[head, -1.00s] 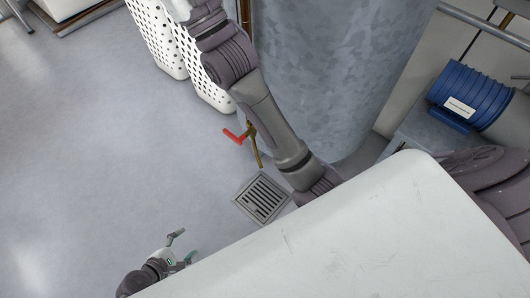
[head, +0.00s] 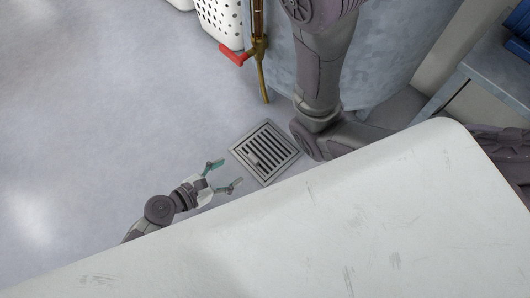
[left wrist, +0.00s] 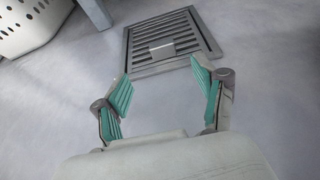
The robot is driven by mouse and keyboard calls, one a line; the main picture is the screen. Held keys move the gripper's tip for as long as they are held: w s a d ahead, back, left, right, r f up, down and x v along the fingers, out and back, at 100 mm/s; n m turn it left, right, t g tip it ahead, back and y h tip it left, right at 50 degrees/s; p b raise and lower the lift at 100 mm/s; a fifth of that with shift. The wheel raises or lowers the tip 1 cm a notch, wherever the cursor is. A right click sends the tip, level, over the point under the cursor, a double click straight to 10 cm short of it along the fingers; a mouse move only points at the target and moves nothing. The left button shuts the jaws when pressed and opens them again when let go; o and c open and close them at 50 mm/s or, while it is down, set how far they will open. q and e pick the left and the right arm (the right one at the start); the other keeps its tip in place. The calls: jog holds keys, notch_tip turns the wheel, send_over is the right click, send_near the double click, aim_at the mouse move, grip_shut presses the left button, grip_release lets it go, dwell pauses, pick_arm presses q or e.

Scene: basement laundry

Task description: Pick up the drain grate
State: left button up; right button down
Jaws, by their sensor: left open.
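The drain grate (head: 267,152) is a square grey metal grate with parallel slots, set in the floor near the foot of the big galvanised tank. In the left wrist view the drain grate (left wrist: 182,43) lies just beyond the fingertips, with a small light block or tab on its slats. My left gripper (head: 226,175) is open and empty, just left of and below the grate in the head view. Its green-padded fingers (left wrist: 162,88) are spread apart in the left wrist view and do not touch the grate. My right gripper is not in view.
The galvanised tank (head: 390,50) stands behind the grate, with a brass pipe and red-handled valve (head: 236,56) beside it. A white perforated basket (head: 222,22) stands at the top. A grey-blue bench (head: 490,72) is at right. The floor to the left is clear.

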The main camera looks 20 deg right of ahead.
aim_at(251, 160)
pick_arm(q)
jog(key=x, duration=0.3)
jog(key=shift+b, duration=0.35)
jog(key=b+x, duration=0.2)
jog(key=x, duration=0.2)
jog(key=shift+s+d+f, duration=0.1)
jog(key=shift+s+d, duration=0.05)
jog(key=shift+d, duration=0.05)
jog(key=shift+d+b, duration=0.35)
jog(key=shift+d, duration=0.05)
grip_shut()
